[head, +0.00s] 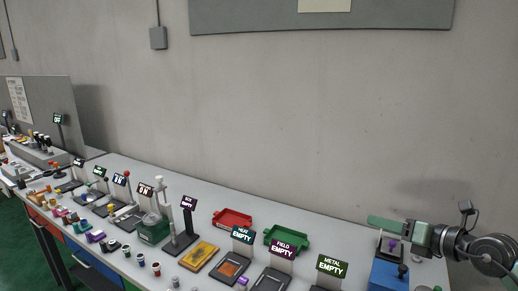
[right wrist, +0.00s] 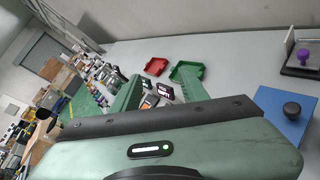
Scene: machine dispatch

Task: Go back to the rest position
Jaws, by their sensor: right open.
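My right gripper (head: 388,224) is at the right of the head view, in front of the wall and over the right end of the long table. Its arm comes in from the right edge. In the right wrist view the two green fingers of the right gripper (right wrist: 162,78) stand apart with nothing between them. My left gripper is not in view.
The grey table (head: 330,222) holds a red tray (head: 232,219), a green tray (head: 287,240) and several signed stations. A blue block with a dark knob (head: 388,276) stands below my right gripper. A purple knob (right wrist: 303,55) shows at the right in the wrist view.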

